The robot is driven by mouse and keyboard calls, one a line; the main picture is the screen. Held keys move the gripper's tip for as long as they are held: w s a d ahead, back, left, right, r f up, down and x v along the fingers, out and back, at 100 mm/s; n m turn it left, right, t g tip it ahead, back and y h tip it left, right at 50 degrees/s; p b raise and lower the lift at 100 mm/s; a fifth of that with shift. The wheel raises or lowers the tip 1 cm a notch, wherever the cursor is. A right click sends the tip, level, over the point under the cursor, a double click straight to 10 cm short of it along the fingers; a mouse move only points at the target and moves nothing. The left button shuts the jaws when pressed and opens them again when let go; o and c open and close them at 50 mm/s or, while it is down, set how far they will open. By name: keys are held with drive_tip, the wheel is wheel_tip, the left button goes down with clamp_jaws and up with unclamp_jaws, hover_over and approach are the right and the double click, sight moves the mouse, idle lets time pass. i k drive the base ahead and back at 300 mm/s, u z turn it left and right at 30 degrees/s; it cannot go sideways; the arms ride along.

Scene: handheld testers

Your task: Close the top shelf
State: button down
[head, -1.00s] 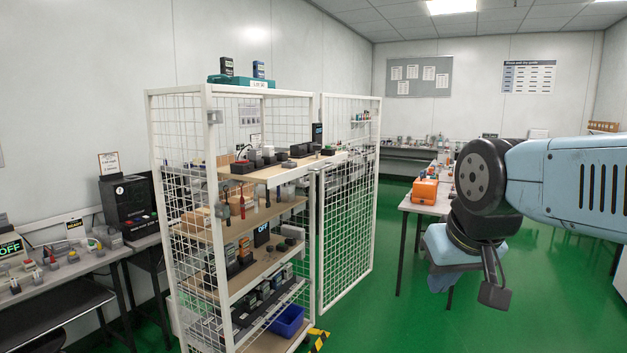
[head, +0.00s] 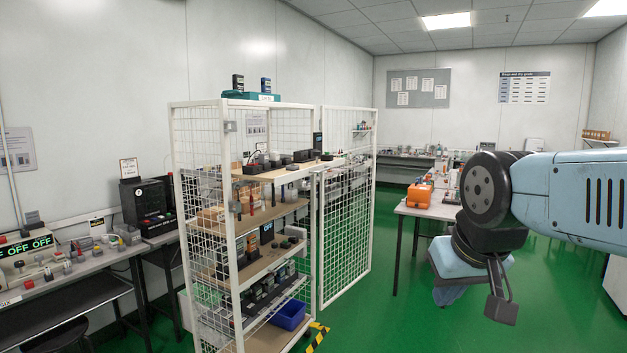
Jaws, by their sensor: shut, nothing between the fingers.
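The top shelf (head: 272,174) is a pale wooden board in the white wire-mesh cabinet (head: 232,240). It carries several dark testers and small boxes. Its right end sticks out past the cabinet's front, into the door opening. The mesh door (head: 345,235) stands open to the right of the cabinet. The shelves below it look further in. My gripper (head: 500,296) hangs at the right of the head view, pointing down, well apart from the shelf and cabinet. It is shut and empty.
A teal case with two testers (head: 250,94) sits on top of the cabinet. A bench with an orange case (head: 419,196) stands behind my arm. A blue bin (head: 288,316) sits low in the cabinet. Green floor (head: 385,320) is clear between the door and my gripper.

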sight(303, 163)
drive_tip(key=u, duration=0.2)
drive_tip(key=i, duration=0.9)
drive_tip(key=z, duration=0.1)
